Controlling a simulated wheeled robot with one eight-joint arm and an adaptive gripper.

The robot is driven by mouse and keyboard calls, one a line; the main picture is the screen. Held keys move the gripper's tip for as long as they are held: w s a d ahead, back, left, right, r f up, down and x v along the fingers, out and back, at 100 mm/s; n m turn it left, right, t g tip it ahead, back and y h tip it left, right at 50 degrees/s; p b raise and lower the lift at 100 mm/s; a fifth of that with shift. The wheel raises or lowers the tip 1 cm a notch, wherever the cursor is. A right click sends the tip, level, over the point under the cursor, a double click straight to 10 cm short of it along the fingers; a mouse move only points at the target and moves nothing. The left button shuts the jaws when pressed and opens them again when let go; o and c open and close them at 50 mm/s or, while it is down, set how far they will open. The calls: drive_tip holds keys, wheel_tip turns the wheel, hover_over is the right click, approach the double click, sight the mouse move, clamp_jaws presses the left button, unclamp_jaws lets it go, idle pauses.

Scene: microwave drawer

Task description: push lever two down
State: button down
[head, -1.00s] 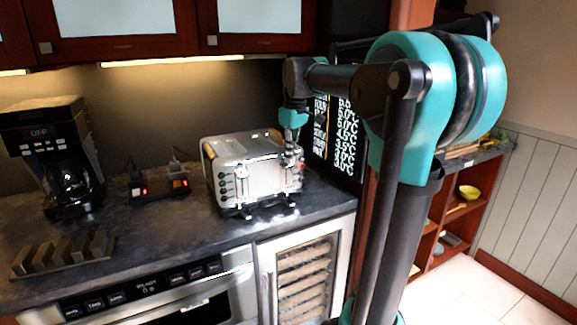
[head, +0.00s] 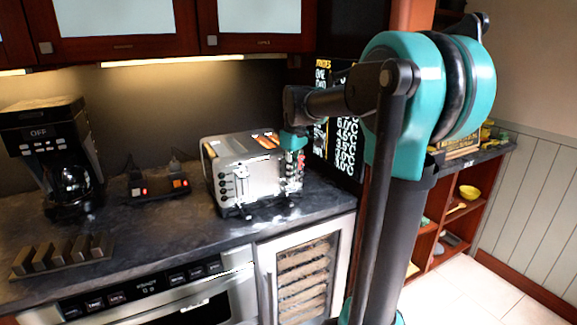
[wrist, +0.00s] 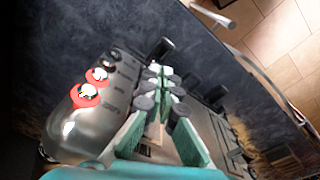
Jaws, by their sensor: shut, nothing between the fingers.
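A silver toaster (head: 258,182) stands on the dark counter with its control face toward the camera. A column of dark buttons is on the left of that face. In the wrist view its rounded metal end (wrist: 78,130) carries a row of buttons, two with lit red rings (wrist: 96,75). My gripper (head: 293,180) points down in front of the right part of the toaster's face. In the wrist view my gripper (wrist: 163,74) is shut and empty, its fingertips close together beside the button row. The fingers hide lever two, and I cannot tell whether they touch it.
A coffee maker (head: 50,155) and a small black device with red lights (head: 158,187) stand left of the toaster. A dark slotted rack (head: 62,254) is at the front left. The counter (head: 165,228) is clear before the toaster. A dark board with white writing stands behind my arm.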

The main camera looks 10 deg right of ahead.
drive_tip(key=shift+s+d+r, duration=0.25)
drive_tip(key=shift+s+d, duration=0.25)
drive_tip(key=shift+s, duration=0.05)
drive_tip(key=shift+s+d+r, duration=0.25)
drive_tip(key=shift+s+d, duration=0.2)
drive_tip(key=shift+s, duration=0.1)
wheel_tip(320, 180, up, 12)
drive_tip(key=shift+s+d, duration=0.45)
drive_tip(key=s+f+m+t, duration=0.1)
drive_tip(key=s+f+m, duration=0.2)
drive_tip(key=s+f, duration=0.3)
drive_tip(key=s+d+f+m+t, duration=0.1)
drive_tip(key=s+f+m, duration=0.2)
drive_tip(key=f, duration=1.4)
drive_tip(key=s+f+m+t, duration=0.1)
drive_tip(key=s+f+m, duration=0.1)
drive_tip(key=s+f, duration=0.8)
drive_tip(key=shift+s+d+f+m+h, duration=0.25)
drive_tip(key=shift+d+f+m+h, duration=0.15)
drive_tip(key=shift+f, duration=0.25)
